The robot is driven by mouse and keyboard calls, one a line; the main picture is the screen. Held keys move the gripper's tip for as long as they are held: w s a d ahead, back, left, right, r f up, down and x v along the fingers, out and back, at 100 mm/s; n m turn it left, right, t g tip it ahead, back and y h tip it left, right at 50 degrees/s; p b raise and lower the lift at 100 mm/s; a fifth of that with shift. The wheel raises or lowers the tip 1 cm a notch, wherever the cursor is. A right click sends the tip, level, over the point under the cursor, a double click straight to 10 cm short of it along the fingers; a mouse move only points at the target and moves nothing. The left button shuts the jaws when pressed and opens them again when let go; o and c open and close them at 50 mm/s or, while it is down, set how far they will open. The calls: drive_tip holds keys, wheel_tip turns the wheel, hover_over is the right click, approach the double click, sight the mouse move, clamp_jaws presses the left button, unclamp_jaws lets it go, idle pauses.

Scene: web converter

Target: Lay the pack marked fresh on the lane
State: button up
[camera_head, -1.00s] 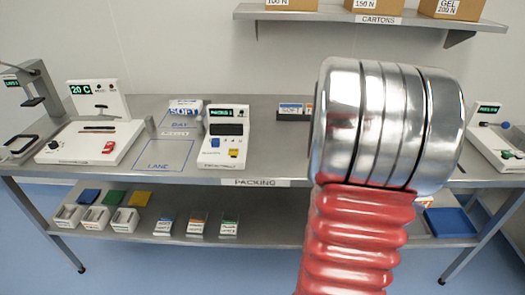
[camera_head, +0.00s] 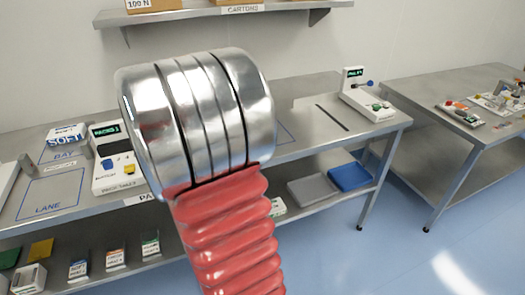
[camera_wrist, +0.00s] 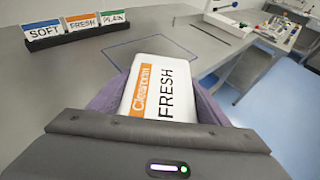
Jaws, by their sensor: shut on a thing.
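The pack marked fresh (camera_wrist: 160,85) is white with an orange stripe and shows its printed face in the wrist view. My gripper (camera_wrist: 155,103) is shut on it, with a purple finger at each side. The pack appears held above the grey bench. The lane (camera_head: 50,198) is a blue-outlined rectangle labelled LANE on the bench at the left of the head view, and its marked area looks bare. My arm hides the gripper and pack in the head view.
A holder (camera_wrist: 92,37) has cards marked SOFT, FRESH and PLAIN. Another blue outline (camera_wrist: 150,45) lies empty on the bench. A small console (camera_head: 115,160) stands right of the lane. A SOFT pack (camera_head: 67,137) lies behind it. A device (camera_head: 368,100) stands at the bench's right end.

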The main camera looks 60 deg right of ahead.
drive_tip(key=w+a+f+n+t+y, duration=0.15)
drive_tip(key=w+a+n+t, duration=0.25)
drive_tip(key=w+a, duration=0.55)
drive_tip(key=w+a+f+n+t+y, duration=0.15)
drive_tip(key=w+a+n+t, duration=0.25)
drive_tip(key=w+a, duration=0.55)
drive_tip(key=w+a+n+t+y, duration=0.1)
drive_tip(key=a+n+t+y, duration=0.1)
drive_tip(key=a, duration=1)
drive_tip(key=w+a+f+n+t+y, duration=0.1)
drive_tip(key=w+a+n+y, duration=0.1)
drive_tip(key=a, duration=1.1)
drive_tip(key=n+y, duration=0.1)
drive_tip(key=y, duration=0.1)
drive_tip(key=shift+f+n+t+y, duration=0.3)
drive_tip(key=shift+n+t+y, duration=0.1)
drive_tip(key=shift+a, duration=0.1)
